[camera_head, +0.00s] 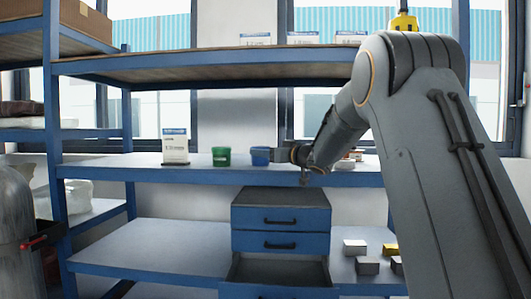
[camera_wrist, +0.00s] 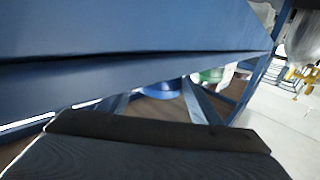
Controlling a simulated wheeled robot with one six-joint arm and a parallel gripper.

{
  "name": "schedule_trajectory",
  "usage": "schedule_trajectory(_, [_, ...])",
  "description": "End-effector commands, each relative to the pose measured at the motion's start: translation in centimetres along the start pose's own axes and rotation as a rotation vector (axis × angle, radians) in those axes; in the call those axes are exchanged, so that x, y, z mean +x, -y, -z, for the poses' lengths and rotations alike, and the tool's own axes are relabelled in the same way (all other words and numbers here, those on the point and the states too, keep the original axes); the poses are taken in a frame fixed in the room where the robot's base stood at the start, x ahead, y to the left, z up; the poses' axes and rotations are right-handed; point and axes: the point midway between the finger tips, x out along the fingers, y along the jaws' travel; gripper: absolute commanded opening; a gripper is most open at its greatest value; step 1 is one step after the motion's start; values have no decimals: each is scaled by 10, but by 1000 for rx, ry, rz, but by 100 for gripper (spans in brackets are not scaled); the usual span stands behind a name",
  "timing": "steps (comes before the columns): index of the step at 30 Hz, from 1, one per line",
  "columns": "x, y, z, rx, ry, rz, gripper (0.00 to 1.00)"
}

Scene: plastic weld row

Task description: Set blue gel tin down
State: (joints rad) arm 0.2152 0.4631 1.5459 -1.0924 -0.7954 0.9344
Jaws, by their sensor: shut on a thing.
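The blue gel tin (camera_head: 260,157) is at the middle shelf, to the right of a green tin (camera_head: 221,157). My gripper (camera_head: 270,155) reaches in from the right and is shut on the blue tin. The tin looks upright, with its base near the shelf surface; I cannot tell whether it touches.
A white box (camera_head: 175,147) stands left of the green tin on the middle shelf (camera_head: 120,163). The upper shelf (camera_head: 200,64) runs above. Below is a blue drawer unit (camera_head: 281,220) with its lowest drawer open. Small boxes (camera_head: 367,265) lie at lower right.

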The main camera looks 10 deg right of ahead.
Motion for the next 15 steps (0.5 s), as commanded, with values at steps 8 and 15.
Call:
schedule_trajectory(8, [0,0,-3,1,0,-1,65])
schedule_trajectory(15, [0,0,-2,0,0,0,77])
